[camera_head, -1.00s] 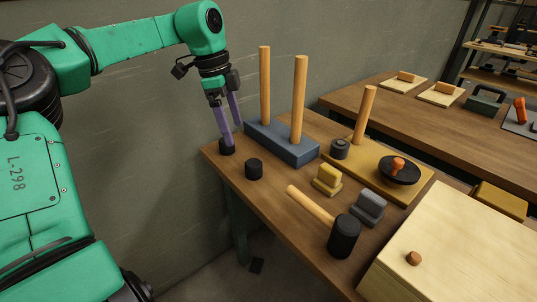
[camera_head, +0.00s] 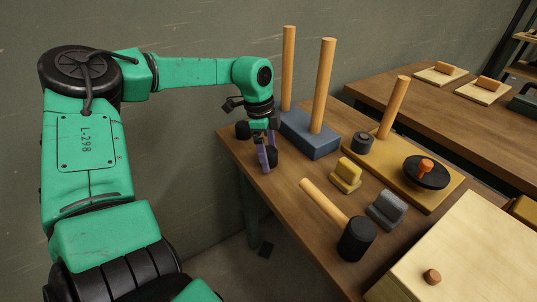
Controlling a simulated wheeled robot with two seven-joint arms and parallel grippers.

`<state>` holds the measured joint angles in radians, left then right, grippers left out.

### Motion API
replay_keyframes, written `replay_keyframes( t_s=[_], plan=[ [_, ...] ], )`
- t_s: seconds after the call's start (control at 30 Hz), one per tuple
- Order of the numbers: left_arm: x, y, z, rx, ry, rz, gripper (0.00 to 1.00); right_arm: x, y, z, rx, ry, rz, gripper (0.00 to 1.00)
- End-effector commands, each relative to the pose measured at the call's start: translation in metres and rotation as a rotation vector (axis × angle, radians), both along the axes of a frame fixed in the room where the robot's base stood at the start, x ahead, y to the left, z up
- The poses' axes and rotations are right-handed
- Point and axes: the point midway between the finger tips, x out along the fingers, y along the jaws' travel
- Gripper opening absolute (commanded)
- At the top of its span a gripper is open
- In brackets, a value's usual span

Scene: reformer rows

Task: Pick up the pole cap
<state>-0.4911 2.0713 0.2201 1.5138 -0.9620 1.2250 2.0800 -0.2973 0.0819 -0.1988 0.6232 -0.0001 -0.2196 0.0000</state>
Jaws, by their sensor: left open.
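Two black cylindrical pole caps are on the near-left end of the wooden table. One pole cap (camera_head: 242,130) stands at the far left corner, clear of the gripper. The other pole cap (camera_head: 273,158) is at my left gripper (camera_head: 268,166), partly hidden by its purple fingers. The fingers are open and point down, low over the table at this cap. I cannot tell whether they touch it. Two wooden poles (camera_head: 322,85) rise from a blue-grey block (camera_head: 312,142) just right of the gripper. My right gripper is not in view.
A black-headed mallet (camera_head: 356,240), a yellow block (camera_head: 345,175) and a grey block (camera_head: 386,209) lie to the right. A yellow board (camera_head: 428,198) holds another pole (camera_head: 393,108). A pale wooden box (camera_head: 470,245) fills the front right.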

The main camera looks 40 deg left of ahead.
Motion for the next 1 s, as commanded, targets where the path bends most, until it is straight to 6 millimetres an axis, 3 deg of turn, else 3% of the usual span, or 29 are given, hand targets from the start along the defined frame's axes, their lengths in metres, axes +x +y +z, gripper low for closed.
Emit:
replay_keyframes(
  t_s=[0.17, 0.27, 0.4, 0.77, 0.87, 1.0],
  plan=[
    [0.0, 0.0, -0.001, 0.0, -0.001, 0.0, 0.95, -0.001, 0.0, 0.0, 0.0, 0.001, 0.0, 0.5],
    [0.0, 0.0, 0.0, 0.0, -0.001, 0.0, 0.61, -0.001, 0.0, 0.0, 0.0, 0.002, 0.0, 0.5],
    [0.0, 0.0, 0.0, 0.001, -0.001, -0.001, 0.07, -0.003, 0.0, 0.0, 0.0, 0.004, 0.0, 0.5],
    [0.001, 0.0, 0.007, 0.001, -0.001, -0.001, 0.05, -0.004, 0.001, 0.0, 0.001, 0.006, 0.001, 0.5],
    [0.001, 0.0, 0.021, 0.002, -0.004, -0.001, 0.05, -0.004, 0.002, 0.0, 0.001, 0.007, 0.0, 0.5],
    [0.001, 0.0, 0.059, 0.003, -0.006, -0.001, 0.05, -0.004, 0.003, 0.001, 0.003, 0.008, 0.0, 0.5]
  ],
)
